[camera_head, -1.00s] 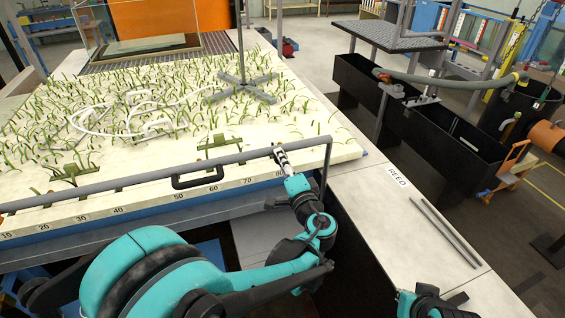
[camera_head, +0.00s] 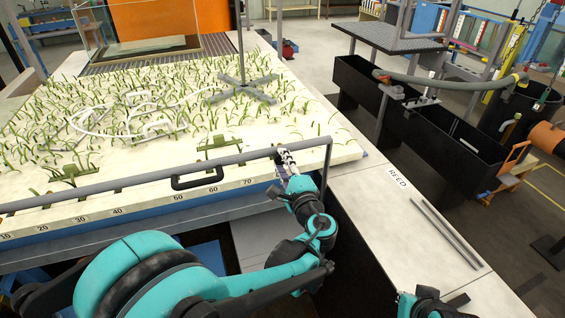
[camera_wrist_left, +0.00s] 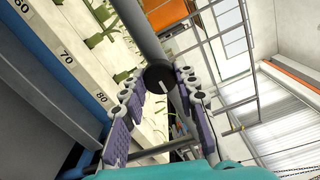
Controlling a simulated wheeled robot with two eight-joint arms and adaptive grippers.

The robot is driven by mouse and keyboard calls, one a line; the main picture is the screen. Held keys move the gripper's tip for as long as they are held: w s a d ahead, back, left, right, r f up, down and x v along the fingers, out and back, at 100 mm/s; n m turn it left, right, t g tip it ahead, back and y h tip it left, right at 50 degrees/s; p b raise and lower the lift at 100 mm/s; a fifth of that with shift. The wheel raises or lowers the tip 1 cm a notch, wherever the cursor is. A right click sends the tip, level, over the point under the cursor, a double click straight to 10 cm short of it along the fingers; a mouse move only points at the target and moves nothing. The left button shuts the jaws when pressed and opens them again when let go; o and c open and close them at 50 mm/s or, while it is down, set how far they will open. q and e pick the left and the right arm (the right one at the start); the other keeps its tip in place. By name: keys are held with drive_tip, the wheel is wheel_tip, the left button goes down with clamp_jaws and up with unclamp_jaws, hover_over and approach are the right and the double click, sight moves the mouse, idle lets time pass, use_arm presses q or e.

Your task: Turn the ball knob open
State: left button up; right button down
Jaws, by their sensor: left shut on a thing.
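The ball knob (camera_wrist_left: 158,77) shows as a dark, round end on a grey rail in the left wrist view. My left gripper (camera_wrist_left: 160,85) has its two purple-padded fingers on either side of it and is shut on it. In the head view the left gripper (camera_head: 286,161) is at the right end of the grey rail (camera_head: 130,182), by the front right corner of the planted bed. Its fingers hide most of the knob there. My right gripper's fingers cannot be made out; only part of my right arm shows at the bottom edge.
The planted bed (camera_head: 95,207) has a numbered scale on its front edge. A black handle (camera_head: 197,181) hangs on the rail left of my gripper. Two grey rods (camera_head: 445,235) lie on the pale bench to the right. A black trough (camera_head: 420,120) stands behind it.

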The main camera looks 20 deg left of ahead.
idle(0.3)
use_arm(q)
drive_tip(key=o, duration=1.2)
drive_tip(key=shift+c, duration=0.2)
drive_tip(key=shift+d, duration=0.1)
drive_tip(key=v, duration=1.2)
